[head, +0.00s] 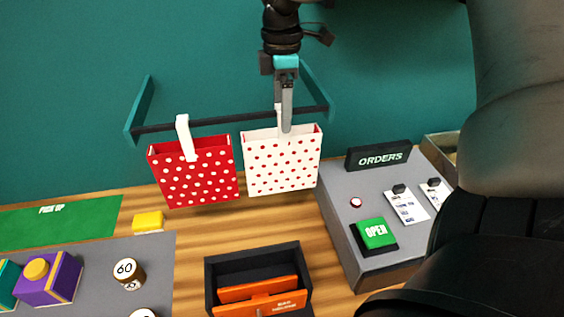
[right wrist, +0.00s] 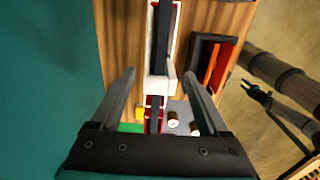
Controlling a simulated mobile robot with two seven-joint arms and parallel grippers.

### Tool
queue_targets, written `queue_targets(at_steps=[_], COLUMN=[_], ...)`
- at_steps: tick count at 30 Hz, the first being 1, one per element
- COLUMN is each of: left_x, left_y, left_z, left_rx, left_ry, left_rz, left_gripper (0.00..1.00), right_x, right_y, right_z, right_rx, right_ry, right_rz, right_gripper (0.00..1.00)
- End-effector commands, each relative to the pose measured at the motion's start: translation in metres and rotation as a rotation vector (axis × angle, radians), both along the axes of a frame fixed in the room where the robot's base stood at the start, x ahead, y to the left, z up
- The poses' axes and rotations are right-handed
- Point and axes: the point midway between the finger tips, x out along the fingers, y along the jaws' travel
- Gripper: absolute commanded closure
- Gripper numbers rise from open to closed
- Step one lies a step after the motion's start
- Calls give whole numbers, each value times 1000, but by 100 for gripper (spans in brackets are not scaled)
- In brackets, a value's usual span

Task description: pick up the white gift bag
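The white gift bag (head: 281,165) with red dots hangs by its white handle from a dark rail (head: 215,122) on the wall. My right gripper (head: 286,128) comes down from above, in front of the bag's handle. In the right wrist view its fingers (right wrist: 160,90) are apart, with the white handle (right wrist: 157,85) between them and a gap on each side. My left gripper is not in the head view.
A red dotted bag (head: 195,175) hangs to the left on the same rail. Below stand a black box (head: 225,265) with orange items and a grey orders console (head: 340,215). A yellow block (head: 148,221) lies left. Wooden counter (head: 285,220) shows bare under the bags.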

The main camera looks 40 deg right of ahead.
Motion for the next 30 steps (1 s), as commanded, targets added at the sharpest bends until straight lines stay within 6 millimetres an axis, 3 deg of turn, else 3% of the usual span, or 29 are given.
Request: queue_targets(at_steps=[2,20,30], left_x=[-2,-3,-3], left_y=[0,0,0], left_z=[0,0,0], left_rx=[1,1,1], left_ry=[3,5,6], left_rz=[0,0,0], left_gripper=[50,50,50], right_x=[0,0,0], right_y=[0,0,0], right_z=[0,1,1], right_rx=[0,-1,-1], right_ry=[0,0,0], right_rz=[0,0,0], right_gripper=[32,99,100])
